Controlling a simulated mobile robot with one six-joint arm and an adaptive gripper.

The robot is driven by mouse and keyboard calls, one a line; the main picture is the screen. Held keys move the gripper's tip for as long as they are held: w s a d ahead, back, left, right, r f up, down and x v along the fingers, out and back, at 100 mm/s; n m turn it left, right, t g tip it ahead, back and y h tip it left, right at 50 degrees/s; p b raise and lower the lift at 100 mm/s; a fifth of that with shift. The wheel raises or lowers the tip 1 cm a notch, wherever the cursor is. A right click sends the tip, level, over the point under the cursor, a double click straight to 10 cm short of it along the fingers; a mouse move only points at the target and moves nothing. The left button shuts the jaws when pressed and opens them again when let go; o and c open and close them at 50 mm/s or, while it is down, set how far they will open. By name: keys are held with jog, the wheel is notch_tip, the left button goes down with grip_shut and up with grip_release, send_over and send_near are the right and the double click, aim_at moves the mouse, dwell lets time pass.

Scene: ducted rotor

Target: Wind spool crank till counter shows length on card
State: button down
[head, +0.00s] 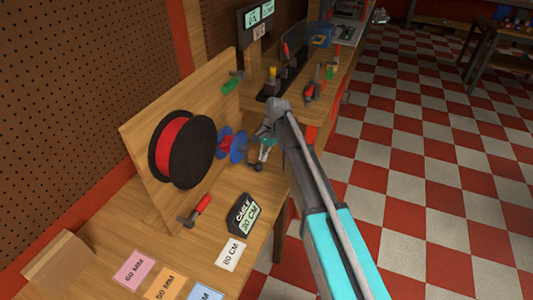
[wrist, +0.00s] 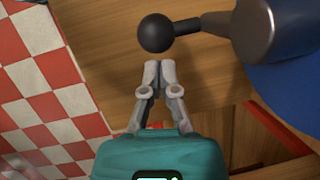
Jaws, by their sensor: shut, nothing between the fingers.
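A black spool wound with red cable (head: 182,150) is mounted on an upright wooden board. A smaller blue spool (head: 238,147) is to its right. In the wrist view, the crank (wrist: 262,25) is a grey hub with an arm ending in a round black knob (wrist: 155,32). My gripper (wrist: 160,72) is shut and empty, its tips just below the knob in the picture, with a gap showing. In the head view my gripper (head: 262,159) is beside the blue spool. The counter (head: 243,214) reads CABLE 30 CM. The white card (head: 230,254) reads 80 CM.
A red-handled tool (head: 200,207) lies before the board. Pink (head: 132,270), orange (head: 165,287) and blue (head: 205,294) cards lie at the bench's near end. More tools (head: 313,90) lie farther along. The checkered floor to the right is open.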

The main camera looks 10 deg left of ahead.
jog(key=shift+s, duration=0.15)
jog(key=shift+s+a+f+b, duration=0.1)
jog(key=shift+s+f+b, duration=0.15)
jog(key=shift+s, duration=0.2)
jog(key=shift+s+a+f+b, duration=0.1)
jog(key=shift+s+f+b, duration=0.1)
jog(key=shift+s, duration=0.2)
jog(key=shift+w+d+r, duration=0.15)
jog(key=shift+w+d, duration=0.15)
jog(key=shift+w, duration=0.45)
jog(key=w, duration=0.1)
jog(key=w+d+r+p, duration=0.1)
jog(key=shift+w+d+p, duration=0.1)
jog(key=shift+w+p, duration=0.2)
jog(key=shift+w, duration=0.1)
jog(key=w+d+r+p, duration=0.2)
jog(key=w+r+p, duration=0.2)
jog(key=r+p, duration=0.3)
jog(key=shift+w+d+r, duration=0.25)
jog(key=shift+w, duration=0.05)
